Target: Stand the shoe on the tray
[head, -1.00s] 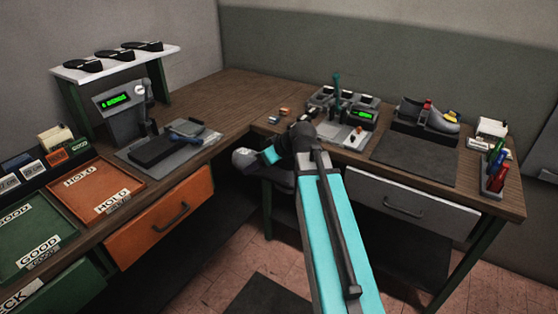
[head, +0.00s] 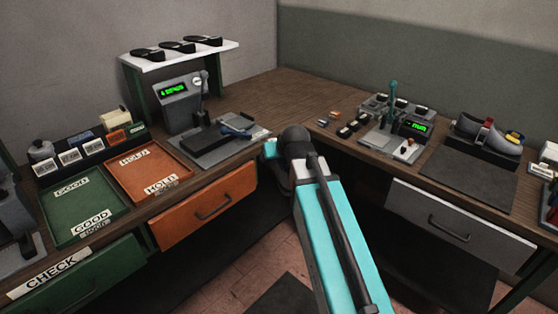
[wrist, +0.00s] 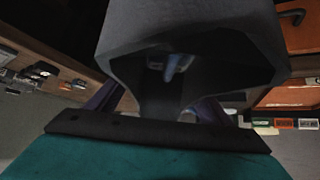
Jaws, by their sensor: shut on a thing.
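A dark grey shoe (wrist: 200,40) with a hollow opening fills the upper middle of the wrist view, close to the camera. My gripper (wrist: 160,108) is shut on it, with a finger showing on either side. In the head view my arm's end hides the gripper, and I cannot make out the shoe there. Two trays lie flat on the left bench: a green tray marked GOOD (head: 82,208) and an orange tray marked HOLD (head: 150,176). No shoe lies on either. My arm's end is to the right of both trays.
A press-like device with a green display (head: 180,103) stands behind a grey plate (head: 232,150). A white shelf (head: 190,55) holds several dark pieces. On the right bench are a lever device (head: 392,125) and a dark mat (head: 468,178). Both trays are bare inside.

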